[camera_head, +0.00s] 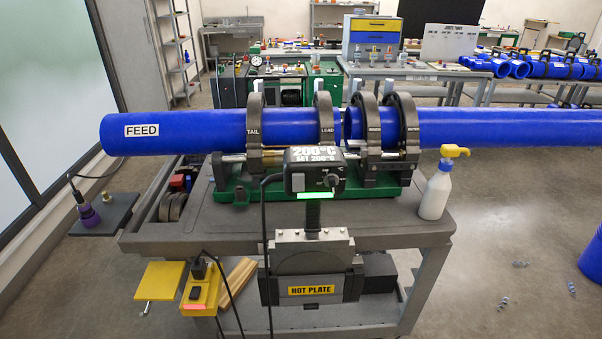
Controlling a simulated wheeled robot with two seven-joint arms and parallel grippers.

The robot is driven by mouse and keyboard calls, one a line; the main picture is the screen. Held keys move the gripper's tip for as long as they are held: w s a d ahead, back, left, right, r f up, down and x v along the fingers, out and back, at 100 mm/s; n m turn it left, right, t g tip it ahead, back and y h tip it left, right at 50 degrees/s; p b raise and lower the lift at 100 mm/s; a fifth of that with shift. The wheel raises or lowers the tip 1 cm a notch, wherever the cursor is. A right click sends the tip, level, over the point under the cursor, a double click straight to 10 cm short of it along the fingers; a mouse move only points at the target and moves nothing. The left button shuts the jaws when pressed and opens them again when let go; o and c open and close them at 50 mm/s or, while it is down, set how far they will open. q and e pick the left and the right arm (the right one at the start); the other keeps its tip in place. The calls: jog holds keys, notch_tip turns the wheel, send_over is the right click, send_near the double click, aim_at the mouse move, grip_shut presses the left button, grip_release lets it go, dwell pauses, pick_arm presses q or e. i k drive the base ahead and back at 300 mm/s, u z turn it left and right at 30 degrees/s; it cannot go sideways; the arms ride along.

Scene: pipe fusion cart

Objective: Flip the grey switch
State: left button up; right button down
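A black control box (296,163) stands upright above the hot plate (310,262), at the front middle of the cart. Its display reads 200°C, set 200°C, and a green bar (315,196) is lit below. A small light grey piece (298,182) on its front left looks like a switch, with a round dark knob (331,181) to its right. The grey piece is too small to tell its position. A yellow socket box (207,292) at lower left has a black plug, a dark switch-like piece and a red strip. Neither of my grippers is in view.
A blue pipe marked FEED (180,131) and another blue pipe (480,128) lie in dark clamps on the grey cart (200,228). A white bottle with yellow pump (436,195) stands at the cart's right edge. A black cable hangs left of the control box.

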aim_at(298, 179)
jog(key=z, duration=0.15)
jog(key=k, duration=0.45)
jog(key=z, duration=0.65)
jog(key=k, duration=0.9)
jog(key=u, duration=0.2)
jog(key=i, duration=0.55)
jog(key=u, duration=0.95)
jog(key=i, duration=1.1)
jog(key=z, duration=0.4)
